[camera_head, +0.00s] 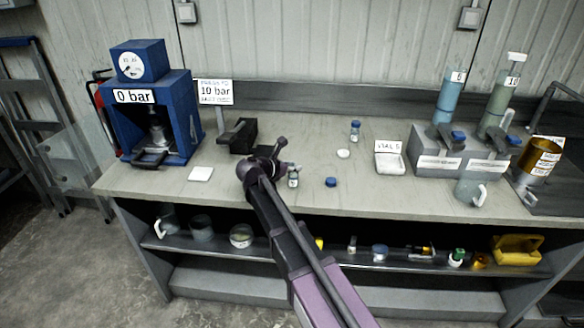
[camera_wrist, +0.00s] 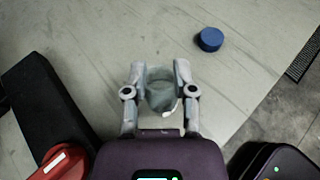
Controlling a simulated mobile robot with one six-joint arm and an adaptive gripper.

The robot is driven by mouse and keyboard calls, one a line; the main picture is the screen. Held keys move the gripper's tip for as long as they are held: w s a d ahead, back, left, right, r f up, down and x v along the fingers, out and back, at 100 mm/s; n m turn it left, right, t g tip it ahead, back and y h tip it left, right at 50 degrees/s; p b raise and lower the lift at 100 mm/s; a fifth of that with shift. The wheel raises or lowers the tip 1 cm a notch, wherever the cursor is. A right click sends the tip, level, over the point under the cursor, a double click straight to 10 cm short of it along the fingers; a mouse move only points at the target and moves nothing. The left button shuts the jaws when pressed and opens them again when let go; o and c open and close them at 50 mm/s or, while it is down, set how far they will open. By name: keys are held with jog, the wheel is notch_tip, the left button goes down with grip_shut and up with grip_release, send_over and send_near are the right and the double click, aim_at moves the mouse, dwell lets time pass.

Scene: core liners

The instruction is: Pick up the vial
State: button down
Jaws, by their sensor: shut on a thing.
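A small clear vial (camera_wrist: 162,94) stands between the two fingers of my gripper (camera_wrist: 160,78) in the wrist view, and the fingers are shut on its sides. Its open mouth faces the camera. In the head view the vial (camera_head: 293,181) is at the front middle of the bench, just right of my wrist, with my gripper (camera_head: 289,170) at it. I cannot tell whether its base touches the bench. A loose blue cap (camera_head: 331,182) lies to its right; it also shows in the wrist view (camera_wrist: 209,39).
A black block-shaped device (camera_head: 238,136) stands left of my gripper, beside the blue press (camera_head: 150,115). A capped vial (camera_head: 355,130), a white dish (camera_head: 343,154) and a labelled tray (camera_head: 389,164) are farther back. The bench's front edge (camera_head: 400,209) is close.

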jog(key=shift+r+p, duration=1.3)
jog(key=shift+r, duration=0.2)
jog(key=shift+s+r+p, duration=0.2)
jog(key=shift+r+p, duration=0.05)
jog(key=shift+p, duration=0.05)
jog(key=s+a, duration=0.2)
jog(key=s, duration=0.5)
jog(key=s+a+r, duration=0.1)
jog(key=s+a, duration=0.1)
jog(key=s, duration=0.6)
jog(key=shift+a+p, duration=0.35)
jog(key=shift+p, duration=0.1)
jog(key=shift+w+d, duration=0.1)
jog(key=shift+d, duration=0.05)
